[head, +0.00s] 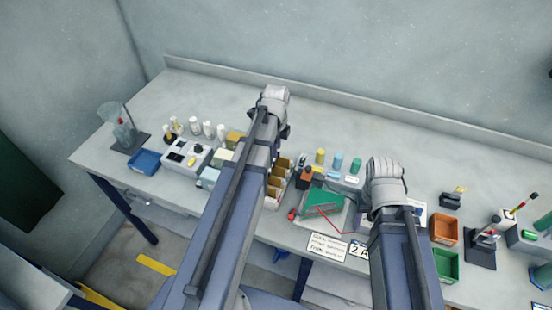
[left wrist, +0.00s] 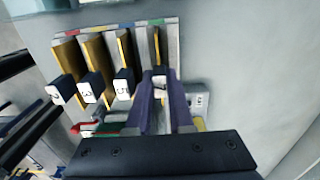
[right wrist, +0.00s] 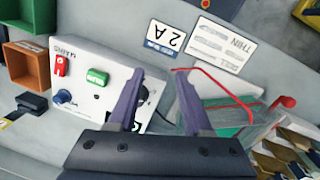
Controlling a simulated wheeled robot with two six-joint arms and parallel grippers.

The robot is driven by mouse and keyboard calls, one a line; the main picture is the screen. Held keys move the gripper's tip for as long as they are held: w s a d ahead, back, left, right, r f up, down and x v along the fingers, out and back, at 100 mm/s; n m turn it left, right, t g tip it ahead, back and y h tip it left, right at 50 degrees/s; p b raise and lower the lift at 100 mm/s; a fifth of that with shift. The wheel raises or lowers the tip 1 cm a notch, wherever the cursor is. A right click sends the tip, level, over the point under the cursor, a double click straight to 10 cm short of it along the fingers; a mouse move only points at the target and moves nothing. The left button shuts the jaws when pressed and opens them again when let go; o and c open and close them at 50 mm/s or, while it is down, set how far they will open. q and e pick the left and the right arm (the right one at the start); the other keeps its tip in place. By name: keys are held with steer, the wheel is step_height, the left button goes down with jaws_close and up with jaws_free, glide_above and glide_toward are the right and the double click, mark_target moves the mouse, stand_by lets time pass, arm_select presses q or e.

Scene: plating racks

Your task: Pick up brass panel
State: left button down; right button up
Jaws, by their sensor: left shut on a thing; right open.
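Several brass panels stand on edge side by side in a slotted rack (left wrist: 172,50), seen in the left wrist view. Three of them, the left brass panel (left wrist: 66,52), the second (left wrist: 96,54) and the third (left wrist: 123,45), have black end blocks with white number tags. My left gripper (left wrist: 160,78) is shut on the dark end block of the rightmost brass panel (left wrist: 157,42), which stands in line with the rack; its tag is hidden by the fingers. The rack's panels also show in the head view (head: 276,181). My right gripper (right wrist: 160,76) is open and empty above the bench.
Below my right gripper are a white control box (right wrist: 90,75) with a green switch, a 2A card (right wrist: 165,38) and a clear tray (right wrist: 195,113) with a red wire. Orange (head: 444,230) and green bins stand right. The bench's back strip is clear.

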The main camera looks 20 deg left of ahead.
stand_by(0.4)
arm_select(q)
step_height(320, 180, up, 10)
steer(key=p, duration=1)
arm_select(e)
step_height(320, 180, up, 10)
